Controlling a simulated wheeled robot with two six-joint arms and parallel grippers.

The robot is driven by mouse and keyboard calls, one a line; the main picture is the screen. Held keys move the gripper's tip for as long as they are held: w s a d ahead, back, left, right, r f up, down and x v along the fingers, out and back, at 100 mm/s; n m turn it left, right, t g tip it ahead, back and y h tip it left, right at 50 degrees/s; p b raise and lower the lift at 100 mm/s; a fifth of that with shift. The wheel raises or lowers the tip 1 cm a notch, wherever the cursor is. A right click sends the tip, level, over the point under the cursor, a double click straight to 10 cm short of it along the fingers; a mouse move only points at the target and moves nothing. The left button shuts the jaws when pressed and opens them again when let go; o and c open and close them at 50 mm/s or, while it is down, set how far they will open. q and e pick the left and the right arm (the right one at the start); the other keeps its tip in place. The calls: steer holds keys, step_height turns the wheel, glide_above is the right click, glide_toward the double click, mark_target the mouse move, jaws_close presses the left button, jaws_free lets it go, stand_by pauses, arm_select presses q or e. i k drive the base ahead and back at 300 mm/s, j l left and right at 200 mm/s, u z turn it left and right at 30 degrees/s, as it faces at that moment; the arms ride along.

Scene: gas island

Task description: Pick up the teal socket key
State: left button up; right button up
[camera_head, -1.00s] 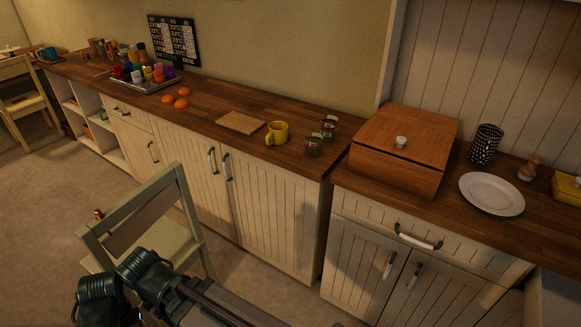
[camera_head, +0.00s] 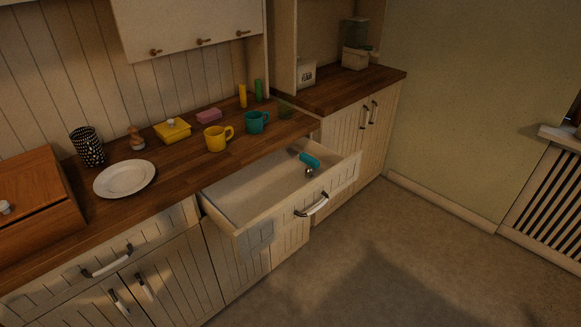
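A small teal cylindrical object (camera_head: 309,160), which looks like the teal socket key, lies inside an open drawer (camera_head: 265,190) toward its right end. A small shiny round metal piece (camera_head: 309,173) lies just in front of it; I cannot tell whether the two are joined. The drawer is pulled out below the counter, with a white and dark handle (camera_head: 312,205) on its front. Neither of my grippers shows in the present view.
On the counter (camera_head: 185,180) stand a yellow mug (camera_head: 217,138), a teal mug (camera_head: 257,122), a yellow butter dish (camera_head: 172,131), a white plate (camera_head: 125,179) and a wooden box (camera_head: 35,205). The floor (camera_head: 400,255) in front and to the right is clear.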

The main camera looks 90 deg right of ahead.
mark_target(310, 162)
steer(key=z, duration=3.1)
steer(key=i+l+u, duration=0.2)
steer(key=k+j, duration=0.05)
steer(key=j, duration=0.05)
